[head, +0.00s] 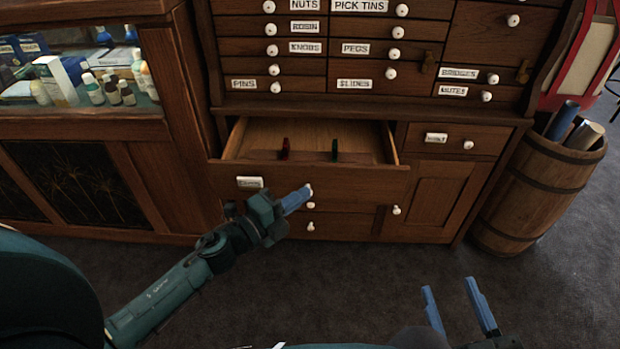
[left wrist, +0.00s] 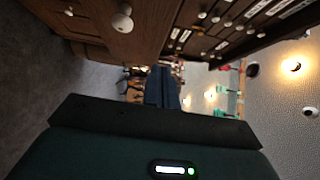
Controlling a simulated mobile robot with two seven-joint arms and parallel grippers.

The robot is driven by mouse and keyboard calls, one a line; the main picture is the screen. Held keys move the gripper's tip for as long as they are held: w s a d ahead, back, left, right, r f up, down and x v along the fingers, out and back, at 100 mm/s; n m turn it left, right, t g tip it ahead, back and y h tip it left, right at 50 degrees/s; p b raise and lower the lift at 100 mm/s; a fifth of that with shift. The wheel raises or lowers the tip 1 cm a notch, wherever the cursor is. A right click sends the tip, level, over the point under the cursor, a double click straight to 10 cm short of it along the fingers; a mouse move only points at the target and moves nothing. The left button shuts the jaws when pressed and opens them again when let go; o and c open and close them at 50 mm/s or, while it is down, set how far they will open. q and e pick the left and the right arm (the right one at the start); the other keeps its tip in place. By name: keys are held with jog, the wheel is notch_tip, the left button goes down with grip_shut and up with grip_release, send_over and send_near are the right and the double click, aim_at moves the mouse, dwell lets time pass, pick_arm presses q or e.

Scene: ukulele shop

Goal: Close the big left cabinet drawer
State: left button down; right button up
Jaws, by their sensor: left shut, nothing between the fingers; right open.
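The big left cabinet drawer (head: 340,182) is pulled out from the wooden cabinet in the head view. Its inside shows, with a small red item (head: 285,148) and a small dark item (head: 335,149) in it. A label and a round white knob are on its front. My left gripper (head: 304,193) is shut and empty, its blue fingertips in front of the drawer face by the knob; I cannot tell if they touch. The left wrist view shows the shut blue fingers (left wrist: 162,88) and white knobs on dark wood. My right gripper (head: 455,292) is open and empty, low over the floor.
A smaller drawer (head: 452,139) and a cupboard door (head: 432,193) stand shut to the right. A wooden barrel (head: 530,195) holding rolls stands beside the cabinet. A glass display case (head: 150,165) with bottles is at left. The carpet in front is clear.

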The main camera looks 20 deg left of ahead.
aim_at(324, 169)
pick_arm(q)
jog(key=w, duration=0.3)
jog(key=w+b, duration=0.1)
jog(key=w, duration=0.1)
jog(key=shift+w+d+f, duration=0.1)
jog(key=shift+w+d, duration=0.1)
jog(key=shift+d, duration=0.1)
jog(key=shift+w+a, duration=0.15)
jog(key=shift+w, duration=0.35)
pick_arm(e)
jog(key=shift+s+a+y, duration=0.15)
jog(key=shift+a+y, duration=0.15)
jog(key=shift+y, duration=0.2)
jog(key=shift+n, duration=0.3)
